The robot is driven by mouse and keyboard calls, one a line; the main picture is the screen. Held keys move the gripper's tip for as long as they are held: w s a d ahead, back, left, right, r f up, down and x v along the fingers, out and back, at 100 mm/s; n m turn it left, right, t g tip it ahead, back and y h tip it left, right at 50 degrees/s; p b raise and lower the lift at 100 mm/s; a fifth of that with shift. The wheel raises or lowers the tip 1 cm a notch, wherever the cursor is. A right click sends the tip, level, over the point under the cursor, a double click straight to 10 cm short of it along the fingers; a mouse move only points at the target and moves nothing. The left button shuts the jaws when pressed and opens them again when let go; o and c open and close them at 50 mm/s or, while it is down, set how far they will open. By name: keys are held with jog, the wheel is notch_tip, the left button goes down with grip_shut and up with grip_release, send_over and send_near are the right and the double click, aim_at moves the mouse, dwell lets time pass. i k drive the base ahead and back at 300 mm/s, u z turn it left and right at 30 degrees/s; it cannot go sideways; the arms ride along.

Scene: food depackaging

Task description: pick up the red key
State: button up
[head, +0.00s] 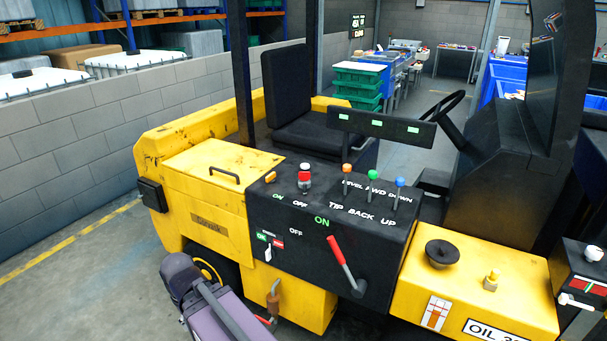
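No thing in the head view is plainly a key. A small red-and-white knob-like piece (304,179) stands upright on the black control panel (262,212), behind white and green ON and OFF lettering. I cannot tell whether it is the red key. A purple-grey arm link, which looks like mine, shows at the bottom left, in front of the yellow vehicle. My gripper is not visible, so its hold cannot be seen.
Levers with orange (347,168), green (372,174) and blue (400,182) knobs stand right of the red-and-white piece. A black seat (288,85) and steering wheel (446,105) are behind. A black cap (441,250) and brass fitting (491,280) rise from the right yellow hood.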

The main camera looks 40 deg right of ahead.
aim_at(305, 176)
jog(key=z, duration=1.75)
jog(key=k, duration=0.55)
jog(key=u, duration=0.1)
jog(key=i, duration=0.25)
jog(key=z, duration=0.05)
